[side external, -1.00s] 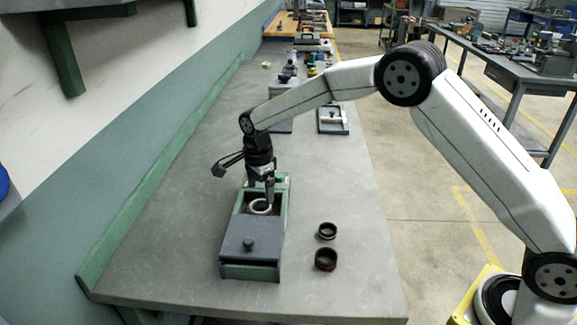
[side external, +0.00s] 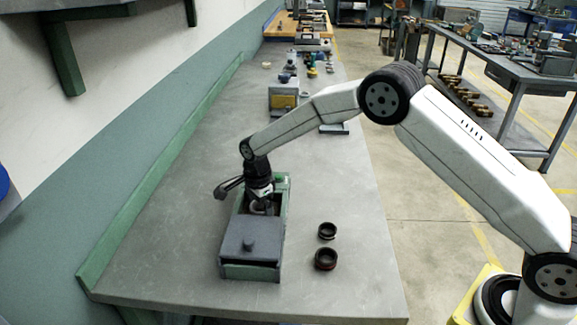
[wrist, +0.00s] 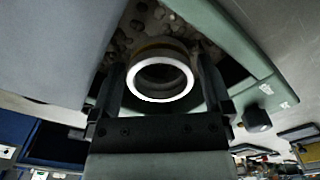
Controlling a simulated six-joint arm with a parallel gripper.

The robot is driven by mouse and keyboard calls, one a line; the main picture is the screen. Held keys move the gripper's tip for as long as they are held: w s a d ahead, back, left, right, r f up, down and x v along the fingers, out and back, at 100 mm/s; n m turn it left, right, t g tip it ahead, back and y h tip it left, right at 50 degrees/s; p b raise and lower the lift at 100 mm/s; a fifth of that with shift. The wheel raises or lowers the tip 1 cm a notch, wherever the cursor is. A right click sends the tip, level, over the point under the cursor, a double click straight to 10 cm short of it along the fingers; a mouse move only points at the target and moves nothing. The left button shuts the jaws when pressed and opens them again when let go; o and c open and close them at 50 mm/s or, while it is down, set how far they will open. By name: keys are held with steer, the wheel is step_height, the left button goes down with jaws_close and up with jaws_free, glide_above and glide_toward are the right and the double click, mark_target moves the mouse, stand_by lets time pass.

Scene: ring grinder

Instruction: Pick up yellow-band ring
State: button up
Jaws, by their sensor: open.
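A pale metal ring (wrist: 160,62) stands in the open part of the green grinder box (side external: 283,215). A dull yellow-brown band shows behind its bright rim in the wrist view. My gripper (wrist: 161,66) is open, with one finger on each side of the ring. I cannot tell whether either finger touches it. In the side view my gripper (side external: 261,203) points down into the box opening and hides most of the ring.
A grey lid with a knob (side external: 249,246) covers the box's near part. Small rounded grinding media (wrist: 130,30) lie inside. The bench left of the box is clear.

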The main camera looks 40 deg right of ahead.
stand_by(0.4)
steer(key=c, duration=1.3)
steer(key=shift+r, duration=0.15)
steer(key=shift+c, duration=0.2)
steer(key=shift+r, duration=1.45)
steer(key=s+d+r, duration=0.2)
steer(key=s+r, duration=0.8)
steer(key=s, duration=0.3)
steer(key=shift+s, duration=0.4)
